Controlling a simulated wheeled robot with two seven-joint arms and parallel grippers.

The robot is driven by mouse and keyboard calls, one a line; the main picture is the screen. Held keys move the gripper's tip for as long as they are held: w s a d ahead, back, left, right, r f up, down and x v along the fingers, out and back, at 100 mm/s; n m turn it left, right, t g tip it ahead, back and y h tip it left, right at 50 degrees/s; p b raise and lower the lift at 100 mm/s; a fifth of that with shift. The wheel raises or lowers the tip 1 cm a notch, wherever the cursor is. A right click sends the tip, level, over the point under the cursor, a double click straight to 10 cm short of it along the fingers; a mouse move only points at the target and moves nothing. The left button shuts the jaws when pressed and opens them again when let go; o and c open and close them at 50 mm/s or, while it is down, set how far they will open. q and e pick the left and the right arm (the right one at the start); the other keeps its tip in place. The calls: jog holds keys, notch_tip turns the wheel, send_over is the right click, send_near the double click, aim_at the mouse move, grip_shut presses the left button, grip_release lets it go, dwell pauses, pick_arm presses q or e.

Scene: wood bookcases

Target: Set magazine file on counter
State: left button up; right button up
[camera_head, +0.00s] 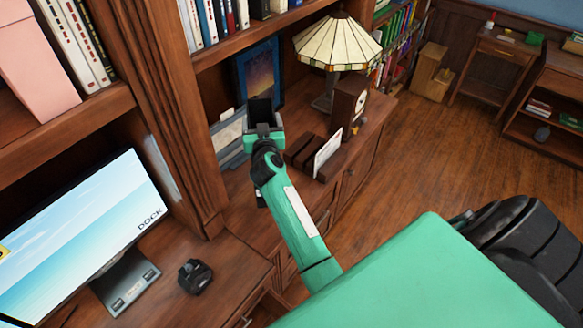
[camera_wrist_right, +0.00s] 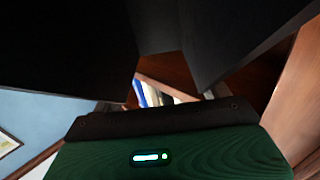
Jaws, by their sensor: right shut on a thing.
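My right gripper (camera_head: 263,131) is over the wooden counter (camera_head: 240,215) beside the bookcase post. It is shut on a black, box-like thing (camera_head: 260,111), which looks like the magazine file. In the right wrist view, large black surfaces (camera_wrist_right: 65,45) fill the upper part beyond the gripper body (camera_wrist_right: 160,125). Their full shape is cut off. The head view does not show clearly whether the black thing touches the counter. My left gripper is not in view.
A stained-glass lamp (camera_head: 337,45), a wooden clock (camera_head: 349,104) and a letter holder (camera_head: 318,157) stand right of the gripper. A framed picture (camera_head: 257,72) is behind. Grey-white items (camera_head: 228,136) lie left. A monitor (camera_head: 85,230) and black object (camera_head: 194,276) are nearer.

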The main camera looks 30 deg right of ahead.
notch_tip(320, 180, down, 15)
jog(key=b, duration=0.7)
jog(key=shift+a, duration=0.1)
notch_tip(320, 180, down, 4)
jog(key=b, duration=0.2)
jog(key=shift+f+b, duration=0.1)
jog(key=shift+b, duration=0.2)
jog(key=shift+f, duration=0.2)
jog(key=shift+s, duration=0.1)
jog(key=shift+f, duration=0.2)
jog(key=o, duration=1.5)
jog(key=shift+o, duration=0.2)
